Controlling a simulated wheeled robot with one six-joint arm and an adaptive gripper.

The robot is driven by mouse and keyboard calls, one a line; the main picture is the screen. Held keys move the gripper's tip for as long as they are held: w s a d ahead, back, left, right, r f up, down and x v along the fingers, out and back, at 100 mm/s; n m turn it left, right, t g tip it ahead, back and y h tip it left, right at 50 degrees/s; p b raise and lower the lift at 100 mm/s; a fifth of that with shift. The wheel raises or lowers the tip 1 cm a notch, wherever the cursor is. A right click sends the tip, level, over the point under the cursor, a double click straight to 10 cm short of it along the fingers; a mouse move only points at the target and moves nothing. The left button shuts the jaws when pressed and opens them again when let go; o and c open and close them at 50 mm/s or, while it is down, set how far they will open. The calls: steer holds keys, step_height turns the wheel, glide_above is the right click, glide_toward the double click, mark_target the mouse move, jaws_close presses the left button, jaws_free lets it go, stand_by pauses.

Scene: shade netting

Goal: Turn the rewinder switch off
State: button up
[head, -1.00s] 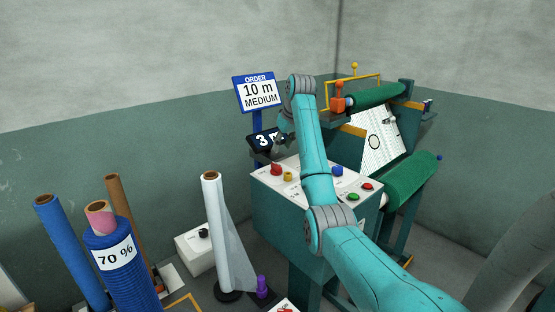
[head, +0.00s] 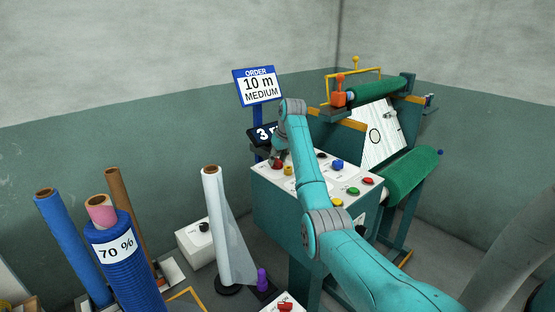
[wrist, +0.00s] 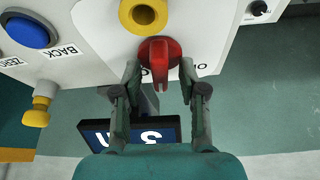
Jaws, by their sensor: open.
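The red rotary switch (wrist: 157,58) is on the white sloped panel top (wrist: 85,28). In the wrist view its raised red handle runs down the picture, and part of an upside-down "ON" label shows just right of it. Another label on its left is mostly hidden by a finger. My gripper (wrist: 160,74) is open, one finger on each side of the handle; I cannot tell whether either finger touches it. In the head view the red switch (head: 277,166) is partly hidden by my gripper (head: 279,156), which is right at it.
A yellow knob (wrist: 143,12) stands close beside the switch. A blue button (wrist: 28,32), a yellow side knob (wrist: 37,112) and a dark display (wrist: 130,134) are near. The order sign (head: 258,87) stands behind. Netting rolls (head: 117,258) stand at left.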

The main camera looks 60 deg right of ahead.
jaws_close()
steer(key=shift+n, duration=0.4)
steer(key=n+y, duration=0.1)
steer(key=n, duration=0.2)
steer(key=shift+d+n+y, duration=0.15)
steer(key=shift+n+y, duration=0.25)
steer(key=n+y, duration=0.2)
steer(key=n, duration=0.3)
steer(key=shift+n, duration=0.3)
steer(key=shift+g, duration=0.3)
